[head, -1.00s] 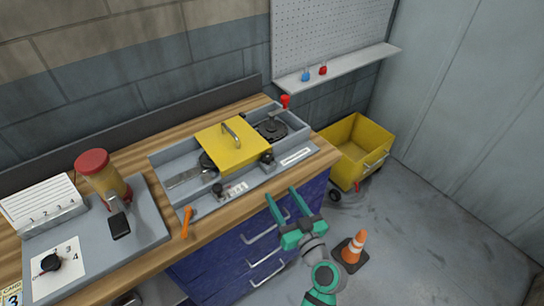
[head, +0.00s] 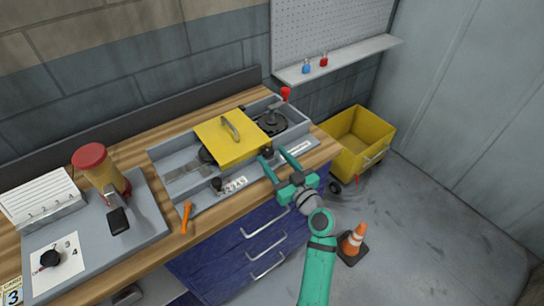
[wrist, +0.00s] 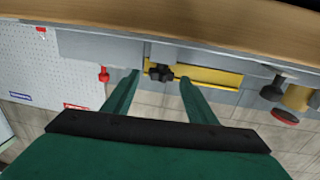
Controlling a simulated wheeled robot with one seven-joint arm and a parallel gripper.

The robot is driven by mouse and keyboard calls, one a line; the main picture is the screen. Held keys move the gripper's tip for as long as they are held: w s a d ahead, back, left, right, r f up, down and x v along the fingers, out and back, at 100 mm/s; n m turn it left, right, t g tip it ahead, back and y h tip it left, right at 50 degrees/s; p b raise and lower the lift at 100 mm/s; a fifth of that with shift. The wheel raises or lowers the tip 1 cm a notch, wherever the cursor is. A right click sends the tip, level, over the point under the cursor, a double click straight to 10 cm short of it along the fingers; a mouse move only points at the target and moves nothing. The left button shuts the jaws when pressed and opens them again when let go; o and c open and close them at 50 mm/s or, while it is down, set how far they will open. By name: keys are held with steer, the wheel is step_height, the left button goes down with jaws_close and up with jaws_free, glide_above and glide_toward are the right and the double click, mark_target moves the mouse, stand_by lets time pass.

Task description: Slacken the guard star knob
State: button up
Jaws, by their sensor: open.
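The guard is a yellow cover (head: 222,143) with a handle, on a grey machine (head: 179,161) on the bench. A black star knob (head: 267,152) sits at the guard's front right corner. In the wrist view the star knob (wrist: 160,72) shows between my fingertips, with the yellow guard (wrist: 215,76) beside it. My gripper (head: 276,158) is open and empty, its fingers pointing at the knob from the front. Whether a finger touches the knob I cannot tell. Another black knob (head: 217,185) is on the machine's front, further left.
An orange tool (head: 186,218) lies on the bench edge. A red knob (head: 286,92) rises at the machine's back right. A yellow cart (head: 362,140) and a traffic cone (head: 354,238) stand on the floor to the right.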

steer(key=shift+w+a, duration=0.45)
steer(key=shift+w, duration=0.15)
steer(key=c, duration=1.1)
steer(key=shift+o, duration=0.2)
steer(key=shift+w+d+n+g+y, duration=0.1)
steer(key=shift+w+n+g+y, duration=0.1)
steer(key=shift+n+g+y, duration=0.55)
steer(key=shift+w+d+n+g+y, duration=0.15)
steer(key=shift+n+g+y, duration=0.35)
steer(key=shift+y, duration=0.45)
steer(key=shift+d+f+n+g+y, duration=0.1)
steer(key=shift+d+n+g+y, duration=0.15)
steer(key=shift+n+g+y, duration=0.85)
steer(key=o, duration=1.1)
steer(key=shift+c, duration=0.2)
steer(key=shift+a, duration=0.1)
